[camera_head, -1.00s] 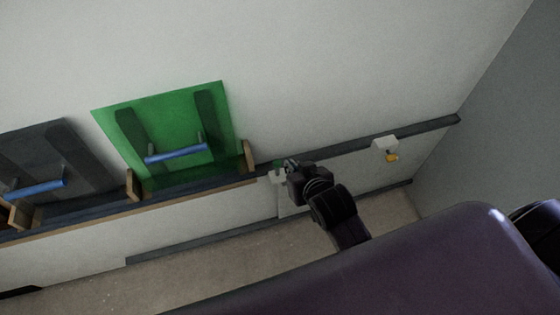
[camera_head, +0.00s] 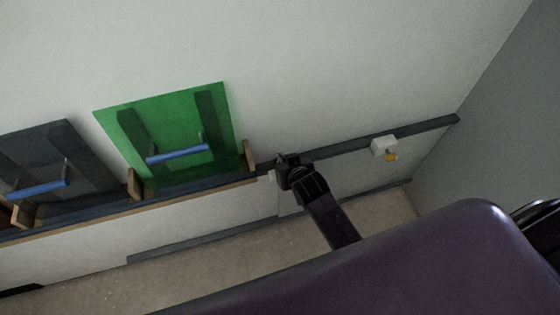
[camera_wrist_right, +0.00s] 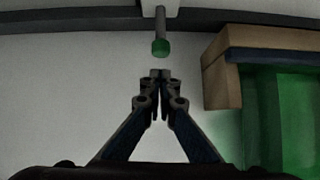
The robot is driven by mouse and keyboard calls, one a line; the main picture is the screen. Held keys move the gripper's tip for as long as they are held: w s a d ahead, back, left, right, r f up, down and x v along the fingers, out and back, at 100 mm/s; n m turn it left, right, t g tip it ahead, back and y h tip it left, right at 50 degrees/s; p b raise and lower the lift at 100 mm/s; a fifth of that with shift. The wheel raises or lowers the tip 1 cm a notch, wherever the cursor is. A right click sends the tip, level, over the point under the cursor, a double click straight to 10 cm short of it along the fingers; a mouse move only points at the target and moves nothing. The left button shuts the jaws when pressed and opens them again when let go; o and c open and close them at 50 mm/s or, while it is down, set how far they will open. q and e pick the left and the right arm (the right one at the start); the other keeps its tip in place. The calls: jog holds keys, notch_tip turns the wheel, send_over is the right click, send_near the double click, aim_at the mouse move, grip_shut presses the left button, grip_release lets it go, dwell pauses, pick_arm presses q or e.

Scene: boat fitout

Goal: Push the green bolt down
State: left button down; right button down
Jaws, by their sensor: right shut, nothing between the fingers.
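The green bolt (camera_wrist_right: 160,47) shows in the right wrist view as a grey rod with a green round end. It lies just beyond my right gripper (camera_wrist_right: 160,74), whose fingertips are together with nothing between them. A small gap shows between the tips and the green end, though depth is hard to judge. In the head view my right gripper (camera_head: 281,158) is at the wall rail, in front of a small white block (camera_head: 271,176), and hides the bolt. My left gripper is in neither view.
A green panel (camera_head: 172,122) with a blue bar handle stands left of the gripper, with a wooden bracket (camera_head: 249,155) close by. A dark panel (camera_head: 80,150) is farther left. A white block with a yellow bolt (camera_head: 391,157) sits to the right on the rail.

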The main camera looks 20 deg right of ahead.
jog(key=shift+w+a+f, duration=0.1)
jog(key=shift+f, duration=1.1)
notch_tip(320, 180, down, 4)
jog(key=shift+b, duration=1.2)
